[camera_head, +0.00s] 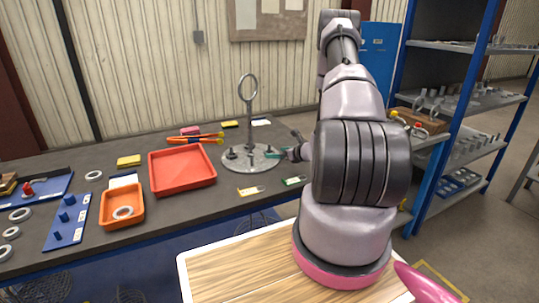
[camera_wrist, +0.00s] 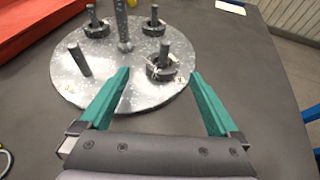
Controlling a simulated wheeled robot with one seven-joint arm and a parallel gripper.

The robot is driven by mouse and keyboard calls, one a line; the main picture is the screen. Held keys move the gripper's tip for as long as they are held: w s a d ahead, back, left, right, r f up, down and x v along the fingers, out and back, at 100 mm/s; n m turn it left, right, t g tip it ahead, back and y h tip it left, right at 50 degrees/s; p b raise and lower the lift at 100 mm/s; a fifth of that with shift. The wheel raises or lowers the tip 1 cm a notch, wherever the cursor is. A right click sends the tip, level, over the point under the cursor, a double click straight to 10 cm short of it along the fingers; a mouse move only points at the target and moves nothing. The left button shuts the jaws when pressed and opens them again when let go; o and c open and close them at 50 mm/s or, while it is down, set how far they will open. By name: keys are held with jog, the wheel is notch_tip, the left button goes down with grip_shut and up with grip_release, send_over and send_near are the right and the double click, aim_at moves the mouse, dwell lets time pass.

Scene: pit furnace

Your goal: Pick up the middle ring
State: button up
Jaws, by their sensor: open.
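A round grey plate (camera_head: 236,167) stands on the dark table with a tall post topped by a loop (camera_head: 248,88). In the wrist view the plate (camera_wrist: 120,85) carries short pegs around the post. Dark rings sit around three pegs: a near right ring (camera_wrist: 163,72), a far right ring (camera_wrist: 154,28) and a far left ring (camera_wrist: 97,29). The near left peg (camera_wrist: 80,62) is bare. Which ring is the middle one I cannot tell. My gripper (camera_wrist: 160,73) is open and empty, its teal fingers on either side of the near right ring in the picture; contact is unclear.
Loose rings lie at the table's left, one of them here (camera_head: 11,233). An orange tray (camera_head: 108,218) holds a ring. A red tray (camera_head: 182,182) stands left of the plate. Blue shelving (camera_head: 411,200) stands right.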

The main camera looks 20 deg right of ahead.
aim_at(270, 152)
jog(key=x, duration=0.4)
jog(key=shift+w+d, duration=0.15)
jog(key=shift+d, duration=0.05)
grip_shut()
jog(key=shift+r, duration=0.15)
